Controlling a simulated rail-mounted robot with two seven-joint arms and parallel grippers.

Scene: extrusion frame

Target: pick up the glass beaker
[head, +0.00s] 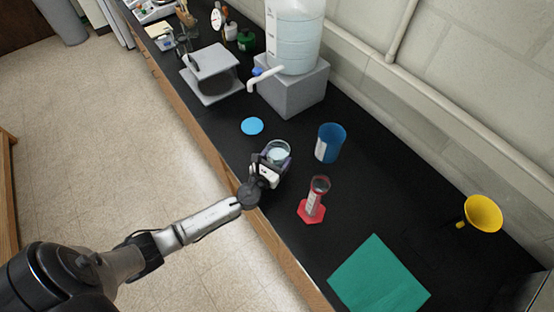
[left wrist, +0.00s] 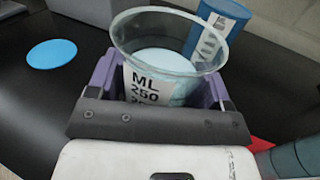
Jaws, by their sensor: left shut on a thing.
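The glass beaker (head: 279,151) is clear, with pale contents and a white label. In the left wrist view the beaker (left wrist: 160,75) stands between the purple finger pads, its label reading "ML 250". My left gripper (head: 270,164) is shut on the beaker from the front edge of the black bench. The gripper (left wrist: 160,95) has one pad on each side of the glass. The beaker's base is hidden, so I cannot tell whether it touches the bench. My right gripper is not in view.
A blue cup (head: 330,143) stands right of the beaker, and a red-based cylinder (head: 314,200) is nearer. A light blue disc (head: 252,126) lies behind left. A large water jug (head: 293,35) sits on a grey block (head: 293,88). A green mat (head: 378,278) and yellow funnel (head: 483,214) lie right.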

